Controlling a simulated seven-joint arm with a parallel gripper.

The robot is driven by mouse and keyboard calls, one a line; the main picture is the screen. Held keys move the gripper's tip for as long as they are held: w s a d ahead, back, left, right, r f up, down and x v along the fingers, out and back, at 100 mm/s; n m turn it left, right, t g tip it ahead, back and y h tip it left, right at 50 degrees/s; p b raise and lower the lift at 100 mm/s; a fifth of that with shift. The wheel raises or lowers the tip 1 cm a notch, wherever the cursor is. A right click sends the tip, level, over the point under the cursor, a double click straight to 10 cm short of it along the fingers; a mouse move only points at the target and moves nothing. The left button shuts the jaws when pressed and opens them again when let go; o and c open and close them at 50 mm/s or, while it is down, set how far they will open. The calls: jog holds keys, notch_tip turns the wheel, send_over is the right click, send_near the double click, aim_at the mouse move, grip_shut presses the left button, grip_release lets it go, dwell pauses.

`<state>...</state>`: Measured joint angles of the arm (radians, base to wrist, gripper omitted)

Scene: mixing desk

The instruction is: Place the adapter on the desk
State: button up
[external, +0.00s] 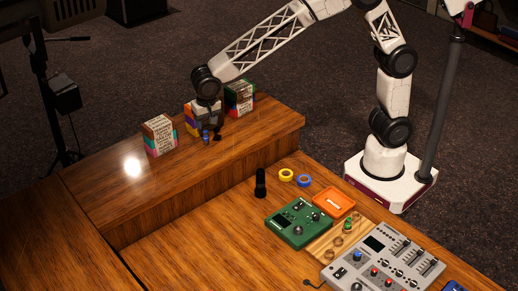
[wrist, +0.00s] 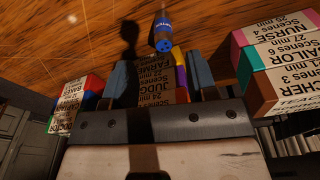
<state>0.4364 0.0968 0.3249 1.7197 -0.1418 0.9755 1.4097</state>
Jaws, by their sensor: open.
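A small blue cylinder with white lettering and a grey, narrower end, which looks like the adapter (wrist: 163,38), is on the raised wooden shelf in the wrist view. It lies past my fingertips, roughly in line with the gap between them. It also shows as a small blue spot (external: 206,135) just below my gripper in the external view. My gripper (wrist: 160,75) is open, with nothing held between its blue-grey fingers. In the external view my gripper (external: 207,122) hangs low over the shelf among the boxes. The wooden desk (external: 170,250) lies lower, in front of the shelf.
Printed boxes stand on both sides of my gripper, one at left (external: 159,135) and one at right (external: 240,97); another (wrist: 155,85) is close behind the fingers. The desk holds a black cylinder (external: 260,184), tape rolls (external: 286,175), a green device (external: 298,223) and a mixer (external: 383,262). The desk's left part is clear.

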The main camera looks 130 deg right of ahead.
aim_at(205, 132)
jog(key=shift+d+f, duration=0.1)
jog(key=shift+f, duration=0.95)
jog(key=shift+f, duration=0.1)
jog(key=shift+w+d+f, duration=0.1)
jog(key=shift+d+f, duration=0.05)
jog(key=shift+f, duration=1.1)
jog(key=shift+w+d+f, duration=0.1)
jog(key=shift+d+f, duration=0.05)
jog(key=shift+f, duration=1.1)
jog(key=shift+c, duration=0.5)
grip_shut()
